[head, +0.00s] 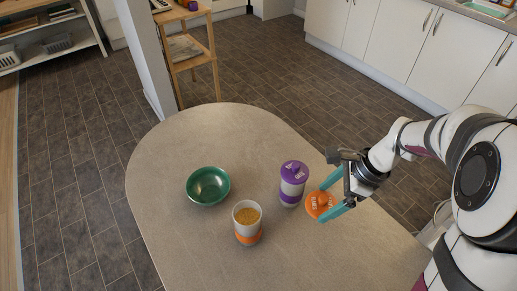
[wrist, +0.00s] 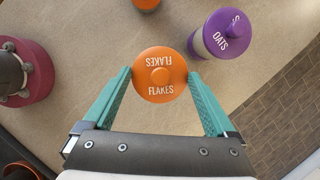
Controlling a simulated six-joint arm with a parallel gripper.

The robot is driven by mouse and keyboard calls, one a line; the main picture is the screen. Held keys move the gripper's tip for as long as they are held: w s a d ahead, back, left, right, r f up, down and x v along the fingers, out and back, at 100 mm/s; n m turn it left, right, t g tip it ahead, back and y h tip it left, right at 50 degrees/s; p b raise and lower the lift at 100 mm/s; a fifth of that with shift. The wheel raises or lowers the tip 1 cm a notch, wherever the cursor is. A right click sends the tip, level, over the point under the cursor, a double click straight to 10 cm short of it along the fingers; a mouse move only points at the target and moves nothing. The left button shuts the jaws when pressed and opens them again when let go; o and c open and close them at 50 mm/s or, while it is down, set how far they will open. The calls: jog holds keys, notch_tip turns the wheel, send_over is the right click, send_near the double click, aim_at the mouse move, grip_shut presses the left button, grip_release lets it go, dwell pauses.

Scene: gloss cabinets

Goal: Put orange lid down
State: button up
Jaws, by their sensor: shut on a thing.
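The orange lid (head: 316,205) has a round knob on top and reads FLAKES in white in the wrist view (wrist: 160,88). My gripper (head: 323,203) is shut on its rim, with one teal finger on each side, as the wrist view also shows (wrist: 160,74). The lid is level, over the right part of the table; I cannot tell whether it touches the surface. A white jar with an orange band (head: 248,234) stands uncovered to the left of it, filled with golden-brown flakes. Only a bit of this jar shows at the top of the wrist view (wrist: 146,4).
A white and purple jar (head: 292,190) with a purple OATS lid stands close to the left of the lid, upper right in the wrist view (wrist: 222,38). A green bowl (head: 208,186) sits farther left. The table (head: 160,200) is bare at its left and front.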

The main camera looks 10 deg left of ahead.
jog(key=d+r+n+g+h, duration=0.45)
jog(key=d+r+n, duration=0.35)
jog(key=r+n, duration=0.7)
jog(key=m+t+y, duration=0.3)
jog(key=m+t, duration=0.5)
jog(key=m, duration=1.8)
send_over(251, 149)
jog(key=s+d, duration=0.1)
notch_tip(251, 149, down, 26)
jog(key=shift+s+r, duration=0.1)
notch_tip(251, 149, down, 4)
jog(key=shift+r, duration=0.1)
